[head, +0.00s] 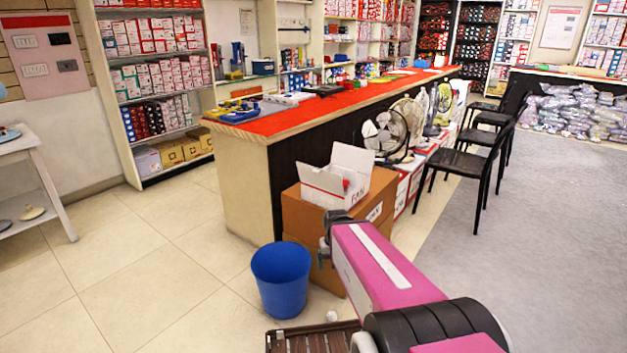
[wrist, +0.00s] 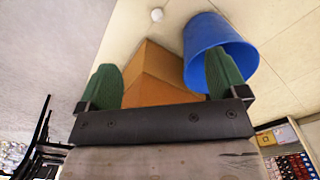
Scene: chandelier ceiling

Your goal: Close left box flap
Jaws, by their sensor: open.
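A white box (head: 322,197) with raised white flaps stands on brown cardboard boxes (head: 305,216) at the counter's near end in the head view. One flap (head: 350,158) stands up at the back, and another part (head: 320,178) slants up at the left. A small red item shows at the opening. My gripper (head: 325,243) is in front of the brown boxes, below the white box, partly hidden by my arm. In the wrist view my gripper (wrist: 163,80) is open, its two green fingers apart and nothing held. Brown cardboard (wrist: 160,88) shows beyond them; I cannot make out the white box there.
A blue bin (head: 280,280) stands on the floor left of my arm and beside the right finger in the wrist view (wrist: 218,45). A small white ball (wrist: 157,14) lies on the floor. Fans and black chairs (head: 468,163) line the counter's right side.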

